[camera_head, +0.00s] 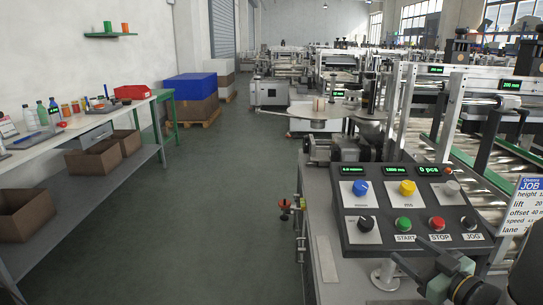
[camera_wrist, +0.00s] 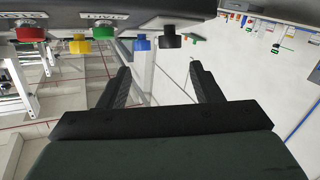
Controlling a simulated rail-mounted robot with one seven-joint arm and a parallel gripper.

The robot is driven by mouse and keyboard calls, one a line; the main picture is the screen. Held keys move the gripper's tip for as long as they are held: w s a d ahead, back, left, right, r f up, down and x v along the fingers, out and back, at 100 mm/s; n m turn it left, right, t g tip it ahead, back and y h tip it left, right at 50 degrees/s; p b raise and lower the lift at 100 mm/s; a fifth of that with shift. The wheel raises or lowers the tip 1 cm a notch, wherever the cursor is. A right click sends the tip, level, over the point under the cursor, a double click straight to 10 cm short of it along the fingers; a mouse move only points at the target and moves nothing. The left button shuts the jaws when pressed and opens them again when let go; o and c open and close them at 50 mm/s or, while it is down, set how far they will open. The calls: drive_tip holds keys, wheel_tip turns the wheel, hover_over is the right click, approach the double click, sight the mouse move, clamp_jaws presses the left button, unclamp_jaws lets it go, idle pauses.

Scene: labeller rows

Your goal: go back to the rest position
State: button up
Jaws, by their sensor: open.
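My gripper (camera_head: 412,250) is at the lower right of the head view, just in front of the control panel (camera_head: 345,236). In the wrist view my gripper (camera_wrist: 159,70) shows two black fingers wide apart with nothing between them. The panel's front edge, with red, yellow, green, blue and black controls, crosses the top of the wrist view upside down. In the head view the panel carries a blue knob (camera_head: 360,188), a yellow knob (camera_head: 407,188), a green START button (camera_head: 403,224) and a red STOP button (camera_head: 436,223). The fingers appear apart from them.
A job card (camera_head: 525,200) stands at the right beside a roller conveyor (camera_head: 510,165). A workbench (camera_head: 75,122) with bottles and cardboard boxes runs along the left wall. The floor aisle (camera_head: 200,210) between bench and machine is clear.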

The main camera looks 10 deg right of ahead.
drive_tip(key=w+a+r+m+g+h+p, duration=0.3)
drive_tip(key=a+m+g+h+p, duration=0.25)
drive_tip(key=h+p, duration=0.2)
drive_tip(key=s+a+g+y+p, duration=0.2)
drive_tip(key=s+a+g+p, duration=0.2)
drive_tip(key=s+a+g, duration=0.6)
drive_tip(key=s+a, duration=0.7)
drive_tip(key=s, duration=0.1)
drive_tip(key=shift+s+a+r+y+p, duration=0.15)
drive_tip(key=shift+s+r+y+p, duration=0.05)
drive_tip(key=shift+s+y+p, duration=0.15)
